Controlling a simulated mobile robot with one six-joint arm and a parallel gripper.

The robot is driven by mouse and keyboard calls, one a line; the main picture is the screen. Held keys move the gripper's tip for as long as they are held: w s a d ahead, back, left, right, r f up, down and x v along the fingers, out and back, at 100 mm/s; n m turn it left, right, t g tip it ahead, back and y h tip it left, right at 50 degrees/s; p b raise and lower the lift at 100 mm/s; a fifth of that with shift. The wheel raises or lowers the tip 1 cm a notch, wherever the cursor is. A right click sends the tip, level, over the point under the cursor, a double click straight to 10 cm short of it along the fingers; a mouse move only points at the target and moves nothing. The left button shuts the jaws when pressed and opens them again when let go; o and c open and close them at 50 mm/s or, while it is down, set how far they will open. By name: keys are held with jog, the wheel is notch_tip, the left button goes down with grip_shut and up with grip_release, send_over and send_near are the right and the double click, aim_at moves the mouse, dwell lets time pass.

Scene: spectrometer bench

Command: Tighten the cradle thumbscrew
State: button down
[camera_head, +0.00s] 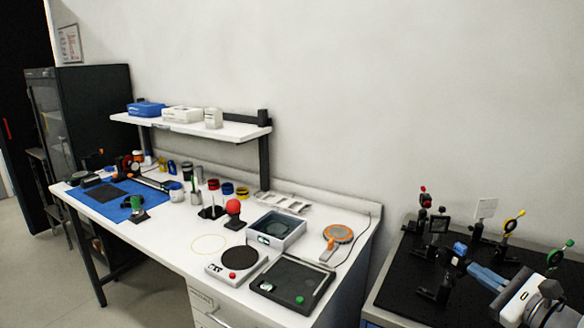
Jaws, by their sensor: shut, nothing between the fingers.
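Mounts with coloured knobs stand around: a yellow one (510,225), a green one (555,258) and a red one (424,198). Which of these is the cradle thumbscrew, and whether it is tight, I cannot tell.
The white workbench (180,245) holds a blue mat (85,200), a balance-like unit (238,262), a dark tray (291,285), a grey box (277,229) and an orange round tool (338,234). A shelf (190,126) stands behind. A narrow gap separates bench and optical table.

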jog(key=shift+w+d+r+b, duration=0.2)
jog(key=shift+d+b, duration=0.1)
jog(key=shift+d, duration=0.1)
jog(key=shift+r, duration=0.15)
jog(key=v, duration=0.6)
jog(key=shift+a+r, duration=0.15)
jog(key=shift+r, duration=0.1)
jog(key=shift+s, duration=0.1)
